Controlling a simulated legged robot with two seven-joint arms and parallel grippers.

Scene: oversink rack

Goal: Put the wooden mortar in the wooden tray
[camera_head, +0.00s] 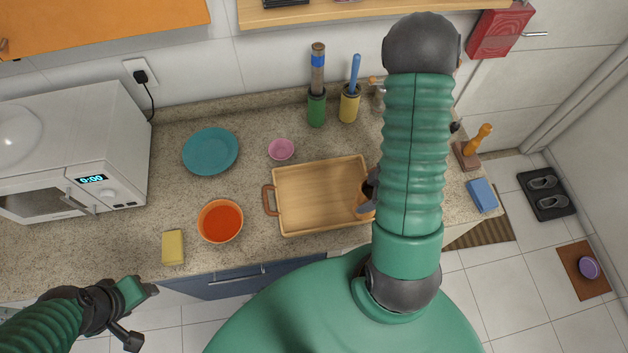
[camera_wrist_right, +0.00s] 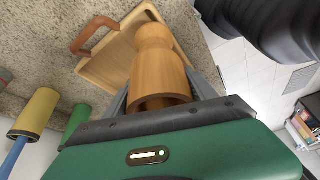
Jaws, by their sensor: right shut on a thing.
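The wooden tray (camera_head: 320,183) lies on the counter, a light rectangular tray with a brown handle at its left end. The wooden mortar (camera_head: 364,205) is over the tray's right end, partly hidden by my right arm and gripper. My right gripper (camera_head: 371,192) is shut on the mortar. In the right wrist view the mortar (camera_wrist_right: 157,62) sits between the fingers, with the tray (camera_wrist_right: 108,72) behind it. I cannot tell whether the mortar touches the tray floor. My left gripper (camera_head: 132,300) is at the lower left, away from the tray; its jaw state is unclear.
An orange-red bowl (camera_head: 220,221), yellow sponge (camera_head: 173,247), teal plate (camera_head: 210,151) and pink dish (camera_head: 281,149) lie left of or behind the tray. Green (camera_head: 317,108) and yellow (camera_head: 349,106) holders stand behind it. A microwave (camera_head: 75,150) fills the left; a blue block (camera_head: 482,195) lies right.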

